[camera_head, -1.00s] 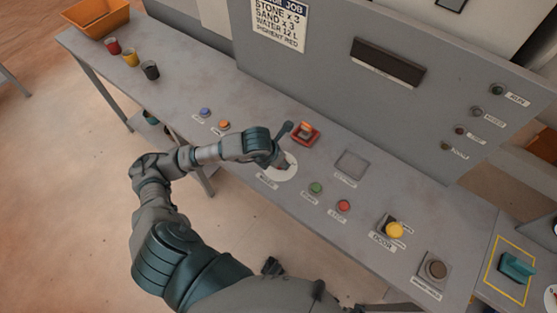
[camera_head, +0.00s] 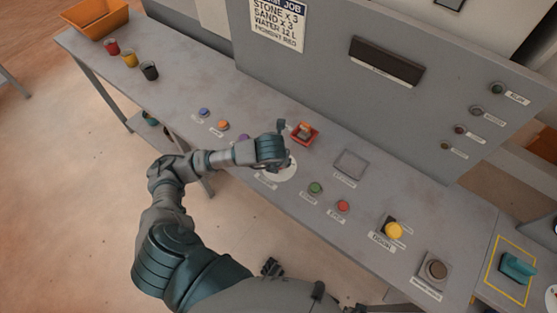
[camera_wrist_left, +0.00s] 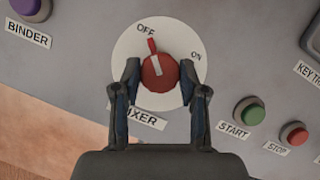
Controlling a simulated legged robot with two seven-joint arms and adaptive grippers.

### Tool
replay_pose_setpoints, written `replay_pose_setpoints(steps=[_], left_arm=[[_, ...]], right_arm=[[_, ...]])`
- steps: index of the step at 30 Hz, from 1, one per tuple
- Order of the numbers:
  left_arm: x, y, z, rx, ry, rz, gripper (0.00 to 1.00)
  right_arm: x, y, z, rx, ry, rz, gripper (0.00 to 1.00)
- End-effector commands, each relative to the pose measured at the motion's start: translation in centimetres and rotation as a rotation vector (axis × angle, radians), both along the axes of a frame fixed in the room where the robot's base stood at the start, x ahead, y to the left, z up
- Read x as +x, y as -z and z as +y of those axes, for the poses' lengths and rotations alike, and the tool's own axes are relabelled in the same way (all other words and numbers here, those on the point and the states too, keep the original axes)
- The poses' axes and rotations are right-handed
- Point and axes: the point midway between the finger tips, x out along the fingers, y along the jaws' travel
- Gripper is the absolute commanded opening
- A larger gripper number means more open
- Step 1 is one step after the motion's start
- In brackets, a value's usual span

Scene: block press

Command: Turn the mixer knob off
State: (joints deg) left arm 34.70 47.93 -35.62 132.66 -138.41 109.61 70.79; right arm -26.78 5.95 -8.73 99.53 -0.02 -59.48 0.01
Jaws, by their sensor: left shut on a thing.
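The mixer knob (camera_wrist_left: 158,74) is red, on a round white dial plate (camera_wrist_left: 124,48) marked OFF and ON. Its red pointer (camera_wrist_left: 152,46) points up, slightly left, close to the OFF mark. My left gripper (camera_wrist_left: 160,72) is shut on the knob, with one finger on each side. In the head view the left hand (camera_head: 272,150) covers the knob, and only part of the white plate (camera_head: 287,174) shows.
A green start button (camera_wrist_left: 249,111) and a red stop button (camera_wrist_left: 293,134) sit right of the dial. A purple binder button (camera_wrist_left: 30,8) is at upper left.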

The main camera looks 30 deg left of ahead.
Motion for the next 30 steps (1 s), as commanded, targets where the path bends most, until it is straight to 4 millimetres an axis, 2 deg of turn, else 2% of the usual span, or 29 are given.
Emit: replay_pose_setpoints(steps=[9, 10, 12, 23, 26, 30], left_arm=[[0.3, -0.2, 0.2, 0.001, -0.005, -0.010, 0.08], [0.2, -0.2, 0.2, 0.002, -0.005, -0.009, 0.50], [0.2, -0.2, 0.1, 0.002, -0.004, -0.007, 0.67], [-0.1, -0.4, 0.0, 0.001, -0.001, -0.004, 0.67], [-0.4, -1.3, -0.2, 0.000, 0.001, -0.004, 0.67], [-1.2, -3.9, -0.4, 0.003, 0.003, -0.011, 0.67]], right_arm=[[0.0, 0.0, 0.0, 0.000, 0.000, -0.002, 0.40], [0.0, 0.0, 0.0, 0.000, 0.000, -0.002, 0.40], [0.0, 0.0, 0.0, 0.000, 0.000, -0.002, 0.40], [-0.2, 0.0, -0.1, 0.000, 0.001, -0.001, 0.40], [-0.1, 0.0, -0.1, 0.000, 0.001, -0.001, 0.40], [-0.1, 0.0, 0.0, 0.000, 0.001, -0.001, 0.40]])
